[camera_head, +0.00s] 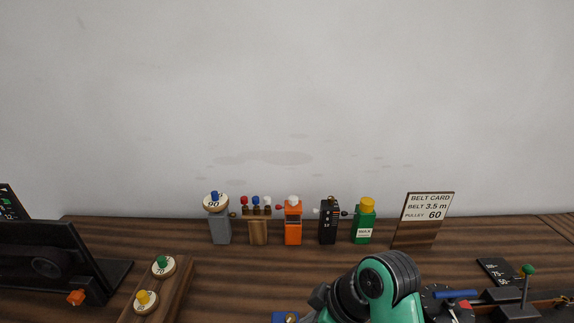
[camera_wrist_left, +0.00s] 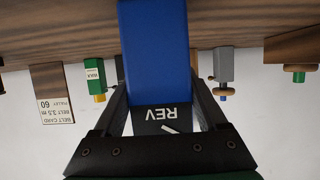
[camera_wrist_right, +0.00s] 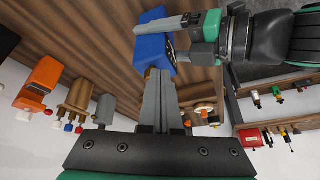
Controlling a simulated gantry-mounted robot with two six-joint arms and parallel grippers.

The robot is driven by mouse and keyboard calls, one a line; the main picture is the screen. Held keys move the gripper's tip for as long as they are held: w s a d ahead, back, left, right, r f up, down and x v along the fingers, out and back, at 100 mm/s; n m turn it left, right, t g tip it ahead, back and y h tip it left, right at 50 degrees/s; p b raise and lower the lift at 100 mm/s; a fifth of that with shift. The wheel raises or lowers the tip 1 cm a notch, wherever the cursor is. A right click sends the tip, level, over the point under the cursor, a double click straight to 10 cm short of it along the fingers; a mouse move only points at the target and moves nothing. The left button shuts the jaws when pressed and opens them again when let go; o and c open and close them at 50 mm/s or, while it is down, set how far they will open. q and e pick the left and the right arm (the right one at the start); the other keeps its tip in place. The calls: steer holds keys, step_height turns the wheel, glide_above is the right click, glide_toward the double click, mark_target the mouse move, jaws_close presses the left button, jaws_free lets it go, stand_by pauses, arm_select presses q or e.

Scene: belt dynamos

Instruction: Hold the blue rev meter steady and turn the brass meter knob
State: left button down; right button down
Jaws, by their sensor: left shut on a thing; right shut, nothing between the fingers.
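The blue rev meter (camera_wrist_left: 155,50) fills the middle of the left wrist view, its dark end marked REV toward the camera. My left gripper (camera_wrist_left: 158,92) is shut on it, one finger on each side. In the right wrist view the meter (camera_wrist_right: 150,45) shows between the left gripper's grey fingers. The brass meter knob (camera_wrist_right: 148,73) is a small spot at its lower end. My right gripper (camera_wrist_right: 160,78) is shut and empty, its tips close by the knob; whether they touch is unclear. In the head view only the meter's top (camera_head: 281,317) shows at the bottom edge.
A row of small devices stands along the back, among them an orange one (camera_head: 293,227) and a green one (camera_head: 363,228). A belt card (camera_head: 422,218) stands right of them. A wooden block with dials (camera_head: 172,290) is at front left. A green arm covers the front middle.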

step_height(320, 180, up, 6)
steer(key=w, duration=0.2)
step_height(320, 180, down, 7)
steer(key=shift+d+f+t, duration=0.2)
steer(key=shift+d+t, duration=0.1)
steer(key=shift+d, duration=0.15)
steer(key=shift+a, duration=0.4)
stand_by(0.4)
steer(key=shift+s, duration=0.25)
steer(key=shift+s+a, duration=0.25)
steer(key=shift+s, duration=0.1)
steer(key=shift+s+a, duration=0.2)
steer(key=shift+a, duration=0.1)
stand_by(0.4)
steer(key=shift+s+d, duration=0.25)
steer(key=shift+d, duration=0.1)
